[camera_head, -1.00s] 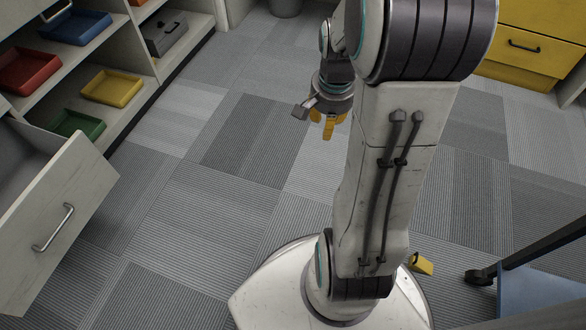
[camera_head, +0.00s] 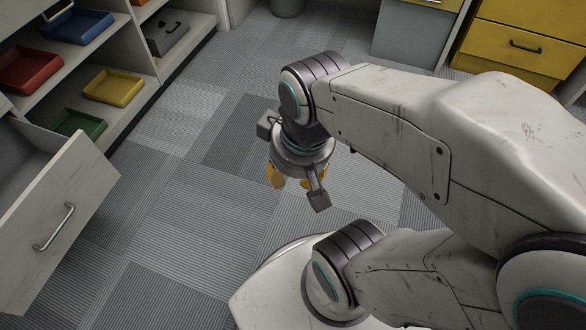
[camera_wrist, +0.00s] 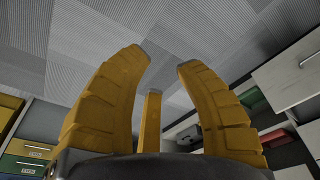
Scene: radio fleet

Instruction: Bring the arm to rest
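My gripper (camera_head: 291,180) hangs over the carpet in the head view, with yellow fingers pointing down, in front of my folded arm. In the wrist view my gripper (camera_wrist: 160,65) shows its yellow fingers spread apart, with carpet between the tips and nothing held. A third finger stands between the two nearer ones. My arm's upper links reach from the right side of the head view across to the wrist.
An open drawer (camera_head: 62,222) juts out at the left. Shelves behind it hold a red tray (camera_head: 30,69), a yellow tray (camera_head: 113,88), a green tray (camera_head: 78,124) and a blue tray (camera_head: 80,25). Yellow drawers (camera_head: 520,45) stand at the back right. The carpet (camera_head: 190,215) is clear.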

